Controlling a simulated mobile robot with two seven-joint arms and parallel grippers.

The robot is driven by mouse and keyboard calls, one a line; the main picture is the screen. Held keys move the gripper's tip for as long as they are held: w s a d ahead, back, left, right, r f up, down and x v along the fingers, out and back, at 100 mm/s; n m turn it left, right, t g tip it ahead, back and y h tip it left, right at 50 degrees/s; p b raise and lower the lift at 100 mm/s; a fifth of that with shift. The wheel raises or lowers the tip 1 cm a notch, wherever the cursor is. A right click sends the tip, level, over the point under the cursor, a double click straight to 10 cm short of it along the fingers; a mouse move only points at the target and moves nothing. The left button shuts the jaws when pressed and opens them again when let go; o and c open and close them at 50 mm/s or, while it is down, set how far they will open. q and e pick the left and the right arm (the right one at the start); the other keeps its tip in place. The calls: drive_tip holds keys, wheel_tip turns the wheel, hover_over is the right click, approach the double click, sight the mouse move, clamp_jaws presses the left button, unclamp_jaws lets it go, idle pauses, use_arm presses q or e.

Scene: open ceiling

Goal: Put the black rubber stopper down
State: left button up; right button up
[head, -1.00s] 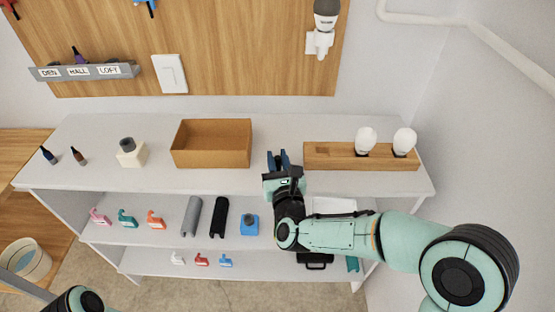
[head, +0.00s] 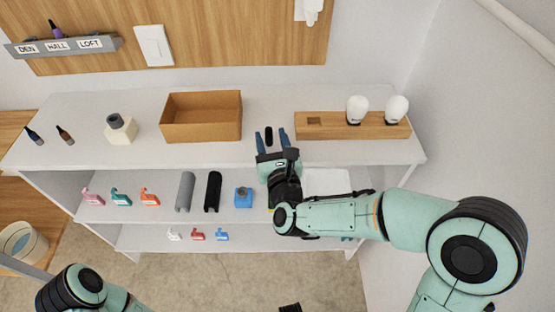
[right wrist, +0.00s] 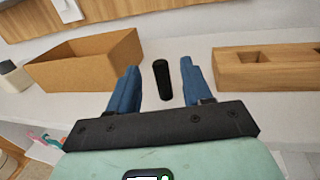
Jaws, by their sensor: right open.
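The black rubber stopper (head: 269,136) stands on the white top shelf, between the cardboard box and the wooden block. It also shows in the right wrist view (right wrist: 162,80) as a dark cylinder. My right gripper (head: 272,140) is open, with its blue fingers on either side of the stopper and a gap visible on both sides. In the right wrist view the fingers (right wrist: 160,85) are spread, and the stopper is not touched by either one. My left arm shows at the bottom left of the head view, but its gripper is not visible.
An open cardboard box (head: 203,130) stands left of the stopper. A wooden block (head: 330,130) with two white bulbs (head: 357,109) stands to the right. A cream block with a grey knob (head: 120,130) is further left. Lower shelves hold hooks, tubes and a blue item (head: 243,197).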

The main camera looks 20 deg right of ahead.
drive_tip(key=s, duration=0.9)
wheel_tip(320, 180, down, 28)
drive_tip(key=s+n+g+y, duration=0.25)
drive_tip(key=n+g, duration=0.55)
drive_tip(key=n, duration=0.8)
drive_tip(key=s+a+f+n+g+y, duration=0.1)
drive_tip(key=s+f+n+g+y, duration=0.1)
drive_tip(key=s+f+n+g, duration=0.8)
drive_tip(key=s+f+n, duration=0.6)
drive_tip(key=s+f, duration=0.4)
drive_tip(key=s, duration=0.2)
drive_tip(key=shift+n+g+y+b, duration=0.3)
drive_tip(key=shift+n+y+b, duration=0.05)
drive_tip(key=shift+n+b, duration=0.05)
wheel_tip(320, 180, up, 11)
drive_tip(key=p, duration=1.2)
drive_tip(key=shift+w+r, duration=0.2)
drive_tip(key=shift+w, duration=0.15)
